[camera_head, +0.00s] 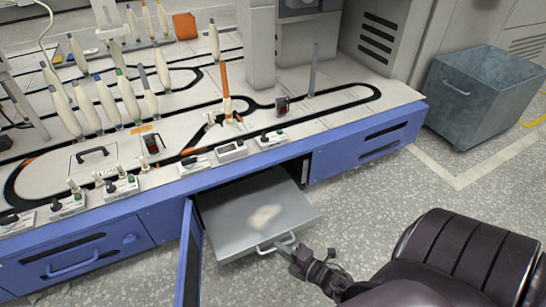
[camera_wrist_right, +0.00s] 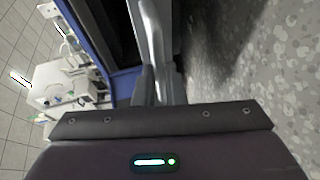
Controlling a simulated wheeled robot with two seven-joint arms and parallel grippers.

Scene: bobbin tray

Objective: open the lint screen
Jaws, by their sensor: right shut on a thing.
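The lint screen (camera_head: 235,218) is a flat grey drawer-like panel that sticks out of an opening in the blue cabinet. A pale patch of lint (camera_head: 264,218) lies on its top. A light handle (camera_head: 264,249) is on its front edge. My right gripper (camera_head: 286,245) is at the right part of this handle and is shut on it. In the right wrist view the fingers (camera_wrist_right: 155,88) meet at a pale bar, and the grip itself is partly hidden. My left gripper is not in view.
A blue door (camera_head: 190,262) stands open just left of the screen. The bench top (camera_head: 200,120) above carries several white bobbins and small control boxes. A grey bin (camera_head: 485,95) stands on the floor at the right. The speckled floor (camera_head: 380,205) in front is clear.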

